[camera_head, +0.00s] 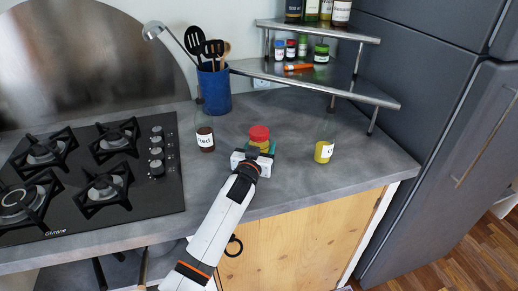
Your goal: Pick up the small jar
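A small jar with a red lid (259,132) stands on the grey counter, near its front middle. Its lower part is mostly hidden behind my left gripper (256,152), with a bit of yellow and green showing there. My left arm reaches up from the bottom edge, left of the middle, and the gripper is right at the near side of the jar. The fingers are hidden by the gripper's own body, so I cannot tell whether they are open or touch the jar. My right gripper is not in view.
A dark labelled bottle (205,139) stands left of the jar, and a yellow labelled bottle (324,151) stands right. Behind are a blue utensil holder (215,92) and a metal corner shelf (345,89) with small jars. A black gas hob (95,180) fills the left; a grey fridge (430,120) stands right.

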